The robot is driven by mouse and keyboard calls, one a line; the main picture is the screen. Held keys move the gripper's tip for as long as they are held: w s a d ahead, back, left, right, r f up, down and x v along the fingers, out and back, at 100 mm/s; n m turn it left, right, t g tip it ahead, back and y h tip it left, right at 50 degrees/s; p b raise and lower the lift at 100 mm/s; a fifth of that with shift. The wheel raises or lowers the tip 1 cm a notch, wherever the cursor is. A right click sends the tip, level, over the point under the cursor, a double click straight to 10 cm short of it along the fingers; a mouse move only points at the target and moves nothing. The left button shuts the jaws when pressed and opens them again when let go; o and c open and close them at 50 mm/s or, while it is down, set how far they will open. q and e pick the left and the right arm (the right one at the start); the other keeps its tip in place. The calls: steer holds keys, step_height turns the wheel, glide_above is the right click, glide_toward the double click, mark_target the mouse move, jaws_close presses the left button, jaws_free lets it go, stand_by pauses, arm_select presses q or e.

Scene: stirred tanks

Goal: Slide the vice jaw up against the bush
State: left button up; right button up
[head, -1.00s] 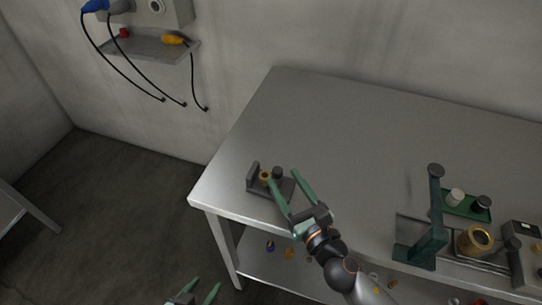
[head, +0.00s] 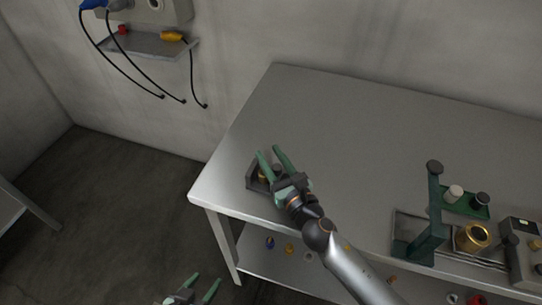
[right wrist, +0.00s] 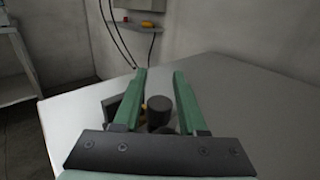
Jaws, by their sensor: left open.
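The small dark grey vice (head: 251,174) sits on the table near its front left corner, and part of it also shows in the right wrist view (right wrist: 109,106). The brass bush (head: 263,175) is inside it, mostly hidden by my right gripper; a sliver shows in the right wrist view (right wrist: 143,109). A dark round knob (right wrist: 160,110), apparently on the vice jaw, stands between my right fingers with gaps at both sides. My right gripper (head: 269,152) is open over the vice. My left gripper (head: 205,281) is open and empty, low in front of the table.
A green press-like stand (head: 436,215), a brass cup (head: 474,237) and a green tray (head: 462,206) with a white and a black piece are at the right of the table (head: 340,120). The table's middle and back are clear. Small parts lie on the shelf below.

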jaws_close()
steer(key=shift+a, duration=0.1)
stand_by(1.0)
